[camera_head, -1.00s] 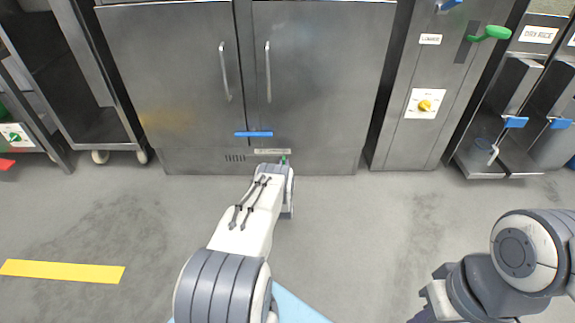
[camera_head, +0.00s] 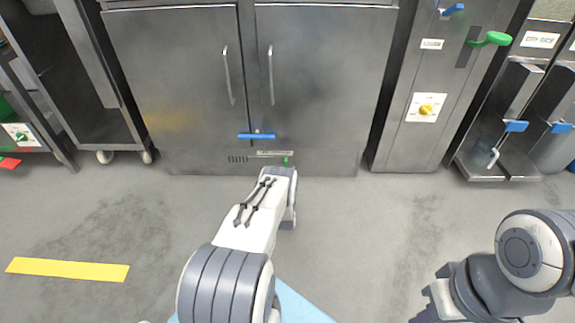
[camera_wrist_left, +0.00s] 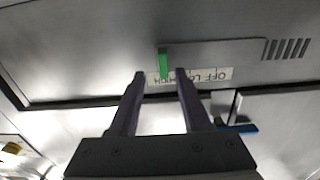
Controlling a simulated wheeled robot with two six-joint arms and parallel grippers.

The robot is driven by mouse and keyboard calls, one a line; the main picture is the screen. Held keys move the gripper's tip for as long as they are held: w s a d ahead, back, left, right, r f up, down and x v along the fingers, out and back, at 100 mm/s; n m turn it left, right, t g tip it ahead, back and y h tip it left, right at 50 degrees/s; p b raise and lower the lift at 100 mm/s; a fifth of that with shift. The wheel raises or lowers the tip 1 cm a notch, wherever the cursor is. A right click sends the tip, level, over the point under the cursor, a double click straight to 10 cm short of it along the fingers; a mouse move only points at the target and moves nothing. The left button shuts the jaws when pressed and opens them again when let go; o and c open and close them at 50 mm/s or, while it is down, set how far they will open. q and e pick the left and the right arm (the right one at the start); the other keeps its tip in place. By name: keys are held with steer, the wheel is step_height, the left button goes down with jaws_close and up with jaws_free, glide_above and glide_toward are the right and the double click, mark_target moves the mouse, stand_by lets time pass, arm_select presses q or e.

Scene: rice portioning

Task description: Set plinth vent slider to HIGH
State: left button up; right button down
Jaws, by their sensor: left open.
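The plinth vent slider is a small green tab (camera_head: 286,161) low on the steel cabinet, under the right end of its label strip (camera_head: 275,153). In the left wrist view the green tab (camera_wrist_left: 163,62) stands at the left end of a grey slot plate (camera_wrist_left: 220,52). The label (camera_wrist_left: 205,75) appears upside down there, with OFF to the right; the tab is at the opposite end. My left gripper (camera_wrist_left: 160,74) is open, and the tab shows between its fingertips. I cannot tell whether they touch it. In the head view my left wrist hides the fingers.
A blue handle (camera_head: 257,136) sits just above the vent on the cabinet doors (camera_head: 190,80). A panel with a yellow knob (camera_head: 426,109) stands to the right, a wheeled rack (camera_head: 105,120) to the left. My right arm is at lower right.

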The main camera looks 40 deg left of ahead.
arm_select(q)
steer(key=p+v, duration=0.3)
steer(key=v, duration=0.4)
arm_select(e)
step_height(320, 180, up, 4)
steer(key=shift+r, duration=0.2)
arm_select(q)
steer(key=shift+d, duration=0.15)
